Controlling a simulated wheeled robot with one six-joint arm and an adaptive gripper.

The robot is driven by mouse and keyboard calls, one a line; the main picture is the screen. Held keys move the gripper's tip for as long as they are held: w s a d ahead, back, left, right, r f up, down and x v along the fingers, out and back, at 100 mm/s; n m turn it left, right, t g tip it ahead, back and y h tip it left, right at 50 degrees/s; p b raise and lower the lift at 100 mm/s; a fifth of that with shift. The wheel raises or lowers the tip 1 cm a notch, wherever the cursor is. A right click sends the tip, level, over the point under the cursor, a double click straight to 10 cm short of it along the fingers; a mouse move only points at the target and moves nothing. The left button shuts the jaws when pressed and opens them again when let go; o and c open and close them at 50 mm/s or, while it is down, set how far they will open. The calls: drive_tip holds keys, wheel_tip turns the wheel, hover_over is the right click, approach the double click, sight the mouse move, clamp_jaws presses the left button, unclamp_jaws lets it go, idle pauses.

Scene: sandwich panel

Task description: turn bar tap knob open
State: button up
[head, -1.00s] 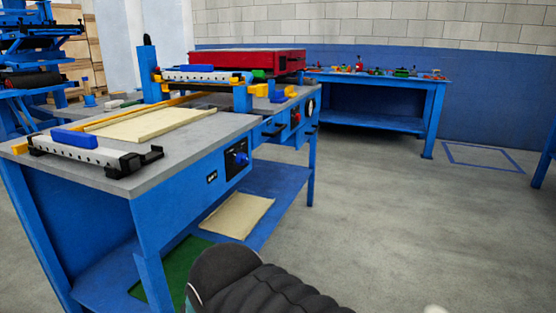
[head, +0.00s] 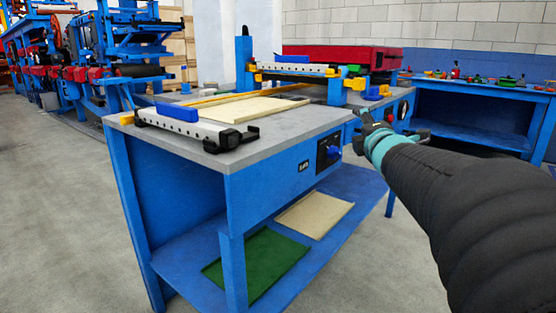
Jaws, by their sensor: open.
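A blue knob (head: 333,153) sits on a dark square plate on the blue front panel of the workbench, beside a small black label (head: 303,165). I take it to be the bar tap knob; the label's text is too small to read surely. My gripper (head: 362,132) is open and empty at the end of my black-sleeved arm. In the picture it is just right of the knob and slightly higher, apart from it. Its fingers are small and partly merge with the background.
The grey benchtop (head: 290,130) overhangs the knob panel and carries a clamp rail (head: 190,128) and a pale panel (head: 245,110). A lower shelf (head: 190,250) holds a green sheet (head: 257,265) and a beige sheet (head: 314,214). The floor at left is clear.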

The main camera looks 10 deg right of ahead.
sight(341, 154)
drive_tip(key=d+f+n+g+y+b, duration=0.1)
drive_tip(key=d+f+n+y, duration=0.2)
drive_tip(key=n+y, duration=0.35)
drive_tip(key=s+d+f+n+g+y+b, duration=0.1)
drive_tip(key=d+f+n+y+b, duration=0.2)
drive_tip(key=n, duration=0.7)
drive_tip(key=d+f+n+g+y, duration=0.15)
drive_tip(key=f+n+y, duration=0.3)
drive_tip(key=n, duration=0.45)
drive_tip(key=x, duration=1.3)
drive_tip(key=shift+w+d+r, duration=0.1)
drive_tip(key=shift+r, duration=0.3)
drive_tip(key=c, duration=1.1)
drive_tip(key=shift+c, duration=0.2)
